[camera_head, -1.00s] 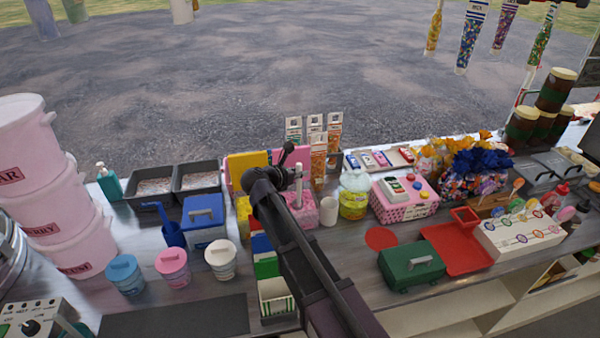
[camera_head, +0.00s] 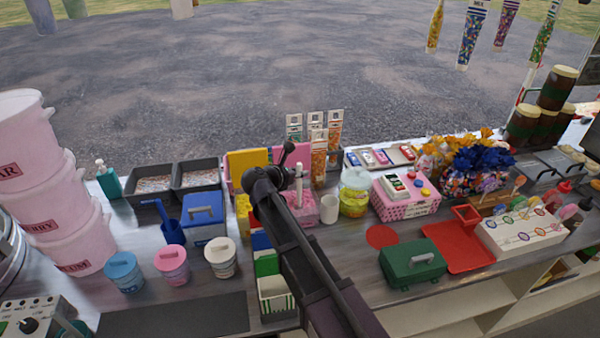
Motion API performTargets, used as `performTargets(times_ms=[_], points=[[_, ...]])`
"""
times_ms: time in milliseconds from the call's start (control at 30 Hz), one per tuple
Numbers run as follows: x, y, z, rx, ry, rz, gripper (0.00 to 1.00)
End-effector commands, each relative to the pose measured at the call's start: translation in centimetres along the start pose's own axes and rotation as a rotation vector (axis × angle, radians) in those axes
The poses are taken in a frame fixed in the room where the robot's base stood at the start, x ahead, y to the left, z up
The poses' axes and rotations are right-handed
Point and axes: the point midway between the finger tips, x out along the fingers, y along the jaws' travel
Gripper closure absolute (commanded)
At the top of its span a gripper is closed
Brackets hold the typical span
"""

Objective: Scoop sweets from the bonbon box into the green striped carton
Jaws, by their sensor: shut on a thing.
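The green striped carton (camera_head: 276,300) stands open at the counter's front, left of my arm. It is white with green stripes. My gripper (camera_head: 286,157) is at the far end of my dark arm, over the middle of the counter, beyond the carton. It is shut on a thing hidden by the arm. A thin pale upright piece (camera_head: 298,185) shows beside it; I cannot tell whether it is held. A pink patterned box (camera_head: 304,210) is partly hidden behind my arm. I cannot tell which container is the bonbon box.
Left are a blue lidded box (camera_head: 204,216), a blue scoop in a holder (camera_head: 170,226) and several small tubs (camera_head: 171,264). Right are a white cup (camera_head: 328,209), a green case (camera_head: 412,263) and a red tray (camera_head: 458,250). A dark mat (camera_head: 175,318) lies clear at front left.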

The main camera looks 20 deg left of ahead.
Motion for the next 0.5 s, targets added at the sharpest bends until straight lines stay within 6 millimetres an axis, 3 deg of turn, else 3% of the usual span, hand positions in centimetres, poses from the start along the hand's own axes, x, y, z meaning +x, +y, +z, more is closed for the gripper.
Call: performTargets(times_ms=[500], points=[[-1.2, 0.0, 3.0, 0.0, 0.0, 0.0, 1.0]])
